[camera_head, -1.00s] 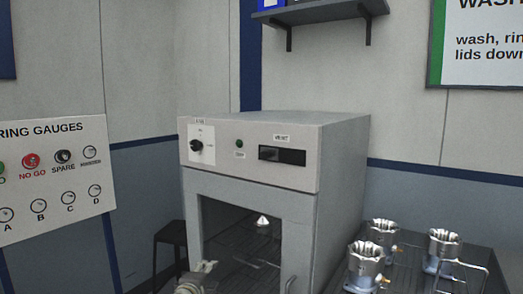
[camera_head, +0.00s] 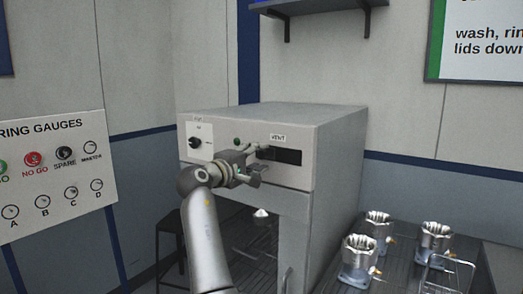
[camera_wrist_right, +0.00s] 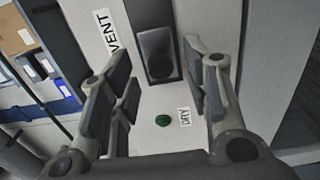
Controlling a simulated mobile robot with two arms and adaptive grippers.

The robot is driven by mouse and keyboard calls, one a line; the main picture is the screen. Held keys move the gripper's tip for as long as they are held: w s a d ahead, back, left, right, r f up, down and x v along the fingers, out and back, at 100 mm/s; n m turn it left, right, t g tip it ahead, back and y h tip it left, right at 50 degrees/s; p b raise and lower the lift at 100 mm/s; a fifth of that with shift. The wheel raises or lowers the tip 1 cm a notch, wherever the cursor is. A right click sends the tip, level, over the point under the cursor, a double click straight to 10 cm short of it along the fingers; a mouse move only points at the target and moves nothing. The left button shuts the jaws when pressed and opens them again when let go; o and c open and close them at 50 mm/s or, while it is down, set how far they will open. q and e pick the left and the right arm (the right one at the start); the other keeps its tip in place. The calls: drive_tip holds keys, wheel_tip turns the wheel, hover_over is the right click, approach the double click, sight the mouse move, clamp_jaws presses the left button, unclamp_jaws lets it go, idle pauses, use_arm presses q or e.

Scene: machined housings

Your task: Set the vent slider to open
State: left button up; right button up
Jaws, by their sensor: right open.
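The vent slider is a dark knob in a black slot (camera_head: 286,156) under the VENT label on the oven's front panel. In the right wrist view the knob (camera_wrist_right: 157,52) sits at the slot's end nearer the green DRY lamp. My right gripper (camera_head: 262,162) is open at the slot's left end and covers the knob's place in the head view. In the wrist view its two fingers (camera_wrist_right: 158,65) stand on either side of the knob, with gaps on both sides. I cannot tell how deep they reach. My left gripper is out of view.
A rotary dial (camera_head: 195,142) and a green lamp (camera_head: 237,141) are left of the slot. The oven chamber below is open, with a pale cone-shaped piece (camera_head: 261,213) inside. Several metal housings (camera_head: 359,257) stand on the bench at right. A gauge board (camera_head: 55,170) is at left.

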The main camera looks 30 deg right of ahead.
drive_tip(key=shift+p+x, duration=0.3)
drive_tip(key=shift+x, duration=1.1)
drive_tip(key=shift+c, duration=0.4)
clamp_jaws()
